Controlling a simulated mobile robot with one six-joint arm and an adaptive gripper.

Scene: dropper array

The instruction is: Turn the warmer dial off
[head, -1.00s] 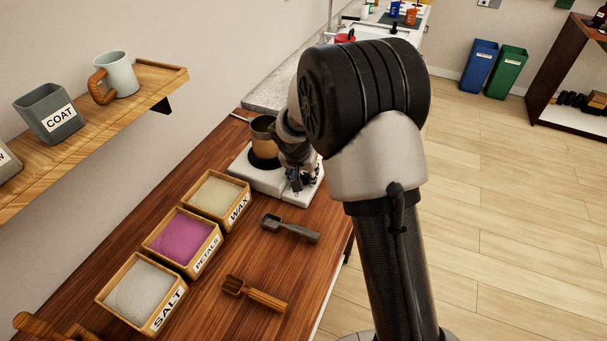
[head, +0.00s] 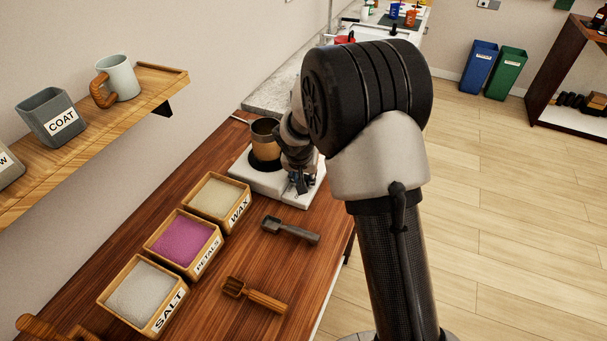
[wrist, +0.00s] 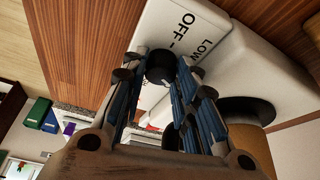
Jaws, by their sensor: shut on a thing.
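The warmer (head: 294,197) is a white unit on the wooden counter with a metal pot (head: 265,140) on its plate. In the wrist view its white face (wrist: 165,22) shows the words OFF and LOW beside a round black dial (wrist: 160,66). My gripper (wrist: 158,72) has its fingers on either side of the dial and is shut on it. In the head view my gripper (head: 301,182) is over the front part of the warmer, and my arm hides some of it. The dial's exact pointer position cannot be read.
Boxes of wax (head: 216,199), petals (head: 183,238) and salt (head: 146,293) stand left of the arm. A dark scoop (head: 290,229) and a wooden scoop (head: 255,295) lie on the counter. A shelf (head: 150,88) holds cups at the left.

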